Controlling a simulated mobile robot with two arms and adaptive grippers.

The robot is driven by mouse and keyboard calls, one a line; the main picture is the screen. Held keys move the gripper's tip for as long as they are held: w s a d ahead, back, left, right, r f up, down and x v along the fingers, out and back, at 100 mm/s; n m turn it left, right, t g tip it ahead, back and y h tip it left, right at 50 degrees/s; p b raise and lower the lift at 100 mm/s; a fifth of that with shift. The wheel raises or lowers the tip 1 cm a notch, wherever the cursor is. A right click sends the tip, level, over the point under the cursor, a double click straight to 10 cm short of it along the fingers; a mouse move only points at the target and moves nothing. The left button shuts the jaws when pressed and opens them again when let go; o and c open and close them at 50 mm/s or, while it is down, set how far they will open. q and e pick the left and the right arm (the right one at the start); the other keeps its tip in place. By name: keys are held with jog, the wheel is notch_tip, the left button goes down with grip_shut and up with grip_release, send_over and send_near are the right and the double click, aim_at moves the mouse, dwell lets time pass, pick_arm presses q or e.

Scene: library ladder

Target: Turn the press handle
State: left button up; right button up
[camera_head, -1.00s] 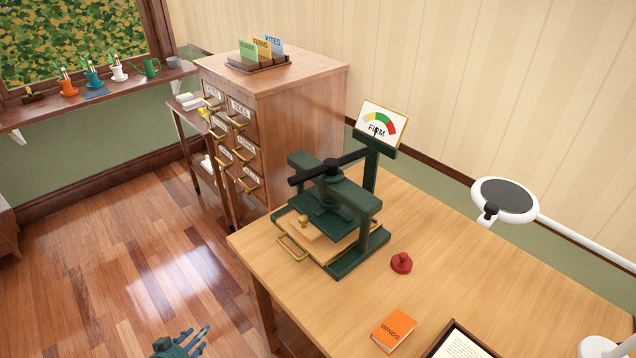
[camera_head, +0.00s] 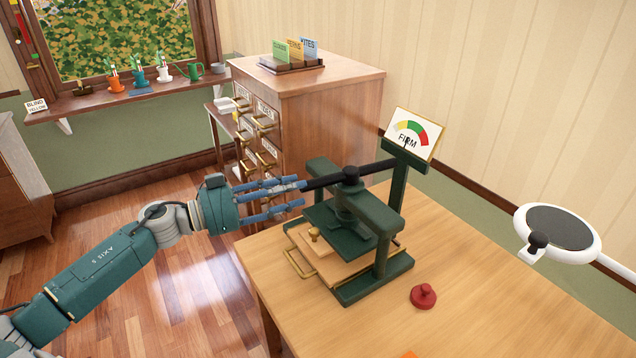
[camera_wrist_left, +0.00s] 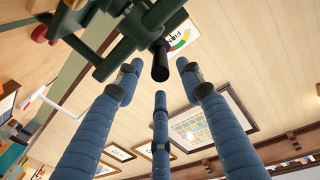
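The green book press (camera_head: 365,240) stands on the wooden desk. Its black press handle (camera_head: 330,181) is a bar across the top with a round hub. The handle's left end points at my left gripper (camera_head: 299,196), which has blue fingers and reaches in from the left. In the left wrist view the fingers of the left gripper (camera_wrist_left: 158,85) are spread apart, and the end of the handle (camera_wrist_left: 161,62) shows between and beyond their tips. I cannot tell if any finger touches it. My right gripper is not in view.
A gauge card (camera_head: 413,134) reading FIRM stands behind the press. A red knobbed object (camera_head: 423,296) sits on the desk (camera_head: 290,320) to its right. A white magnifier lamp (camera_head: 556,232) is at the right. A wooden drawer cabinet (camera_head: 330,115) stands behind.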

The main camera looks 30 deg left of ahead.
aim_at(317, 183)
pick_arm(q)
jog(key=p+x, duration=0.1)
jog(key=x, duration=0.5)
jog(key=shift+w+d, duration=0.15)
jog(key=shift+w, duration=0.2)
jog(key=shift+c, duration=0.3)
grip_shut()
